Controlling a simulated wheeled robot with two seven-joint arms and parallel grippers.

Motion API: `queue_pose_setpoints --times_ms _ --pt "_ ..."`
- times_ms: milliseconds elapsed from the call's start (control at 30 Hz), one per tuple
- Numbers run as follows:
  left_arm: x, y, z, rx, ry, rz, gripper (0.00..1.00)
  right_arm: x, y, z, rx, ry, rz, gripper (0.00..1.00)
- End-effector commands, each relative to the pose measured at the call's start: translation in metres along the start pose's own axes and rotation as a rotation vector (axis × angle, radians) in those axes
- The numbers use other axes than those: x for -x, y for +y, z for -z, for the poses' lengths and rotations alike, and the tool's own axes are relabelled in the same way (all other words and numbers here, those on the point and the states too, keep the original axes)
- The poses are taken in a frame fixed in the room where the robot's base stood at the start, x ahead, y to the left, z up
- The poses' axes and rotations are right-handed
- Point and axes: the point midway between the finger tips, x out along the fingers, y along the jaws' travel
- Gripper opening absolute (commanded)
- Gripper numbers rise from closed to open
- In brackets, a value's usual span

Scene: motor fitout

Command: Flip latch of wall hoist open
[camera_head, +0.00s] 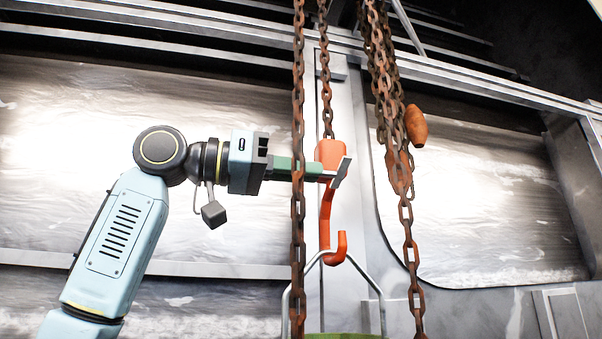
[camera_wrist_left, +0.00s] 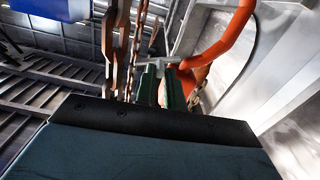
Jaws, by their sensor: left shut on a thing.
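The wall hoist's orange hook (camera_head: 325,215) hangs from a rusty chain, with its curled tip (camera_head: 341,247) low and to the right. A small grey plate that looks like the latch (camera_head: 343,172) sits tilted beside the hook's upper part. My left gripper (camera_head: 326,172) reaches in from the left, its green fingers at this plate and shut on it; the exact contact is partly hidden. The left wrist view shows the green fingers (camera_wrist_left: 162,88) close together, with the orange hook (camera_wrist_left: 225,40) beyond and to their right. My right gripper is not in view.
A rusty chain (camera_head: 298,120) hangs in front of my left fingers. More chains (camera_head: 385,85) hang to the right, with a brown wooden handle (camera_head: 416,126). A bent metal wire (camera_head: 372,285) hangs below the hook. Metal wall panels (camera_head: 480,200) stand behind.

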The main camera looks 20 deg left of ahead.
Motion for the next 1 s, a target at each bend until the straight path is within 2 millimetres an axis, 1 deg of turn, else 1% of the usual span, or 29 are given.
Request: queue_pose_setpoints --times_ms 200,400,600,967,1000 --pt "0.0000 -0.0012 0.0044 0.137 0.001 -0.001 0.00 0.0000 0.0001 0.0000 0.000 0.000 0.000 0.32" --pt "0.0001 -0.0024 0.0065 0.219 0.001 0.000 0.00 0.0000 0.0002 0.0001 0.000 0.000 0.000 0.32" --pt "0.0003 -0.0033 0.0075 0.255 0.001 0.001 0.00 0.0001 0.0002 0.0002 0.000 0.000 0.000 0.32" --pt "0.0006 -0.0033 0.0080 0.259 0.003 0.000 0.00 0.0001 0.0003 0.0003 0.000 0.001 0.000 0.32" --pt "0.0006 -0.0033 0.0080 0.259 0.003 0.000 0.11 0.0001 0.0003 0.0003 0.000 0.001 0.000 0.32"
